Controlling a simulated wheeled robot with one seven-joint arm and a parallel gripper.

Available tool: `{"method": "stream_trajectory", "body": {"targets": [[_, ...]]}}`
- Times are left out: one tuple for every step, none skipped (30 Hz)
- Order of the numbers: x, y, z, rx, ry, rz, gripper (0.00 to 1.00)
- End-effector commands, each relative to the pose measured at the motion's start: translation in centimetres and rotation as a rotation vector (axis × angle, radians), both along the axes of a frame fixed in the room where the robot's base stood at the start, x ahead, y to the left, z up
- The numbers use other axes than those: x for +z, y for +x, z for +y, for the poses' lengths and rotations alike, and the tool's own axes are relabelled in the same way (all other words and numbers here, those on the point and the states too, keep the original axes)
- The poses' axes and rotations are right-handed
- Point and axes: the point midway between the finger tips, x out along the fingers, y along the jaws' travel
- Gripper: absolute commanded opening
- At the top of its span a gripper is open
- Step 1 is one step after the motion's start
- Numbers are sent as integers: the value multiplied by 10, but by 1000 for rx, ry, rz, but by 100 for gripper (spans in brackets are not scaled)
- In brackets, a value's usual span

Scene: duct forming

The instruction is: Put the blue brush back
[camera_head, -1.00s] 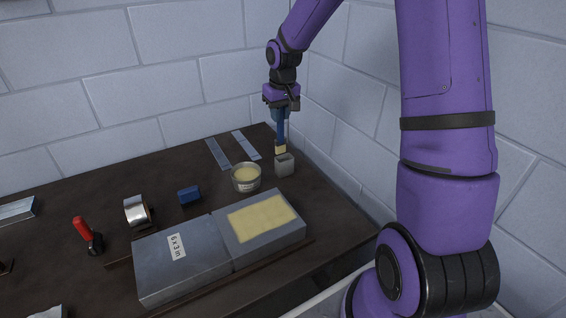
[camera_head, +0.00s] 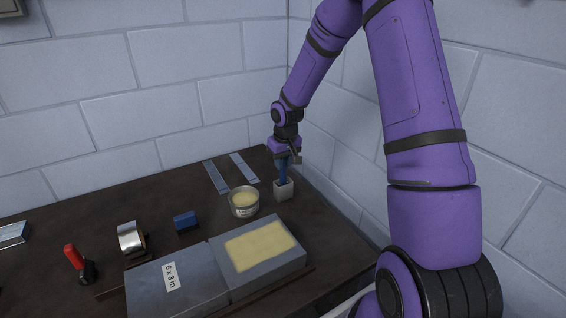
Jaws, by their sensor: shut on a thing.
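The blue brush (camera_head: 283,171) is upright in my gripper (camera_head: 285,158), which is shut on its upper part. The brush's lower end is down inside the small grey square holder (camera_head: 284,190) at the right back of the table, so its bristles are hidden. I cannot tell whether the brush touches the holder's bottom.
A round tin of yellowish paste (camera_head: 244,201) stands just left of the holder. Two grey strips (camera_head: 216,176) lie behind it. A blue block (camera_head: 186,221), a tape roll (camera_head: 131,239), a red-handled tool (camera_head: 74,257) and a duct with a yellowish patch (camera_head: 223,264) occupy the front.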

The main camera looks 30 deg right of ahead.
Motion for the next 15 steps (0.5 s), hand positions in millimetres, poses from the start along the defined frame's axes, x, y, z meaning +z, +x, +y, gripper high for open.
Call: {"method": "stream_trajectory", "body": {"targets": [[-3,0,0,0,0,0,0],[-3,0,0,0,0,0,0],[-3,0,0,0,0,-1,0],[-2,0,0,-1,0,-1,0],[-2,0,0,0,0,-1,0],[-2,0,0,-1,0,-1,0],[-2,0,0,-1,0,-1,0],[-3,0,0,-1,0,0,0],[-3,0,0,-1,0,0,0],[-4,0,0,0,0,0,0],[-5,0,0,0,0,1,0],[-5,0,0,0,0,0,27],[-5,0,0,0,0,0,34],[-5,0,0,-1,0,0,41],[-5,0,0,-1,0,0,48]]}}
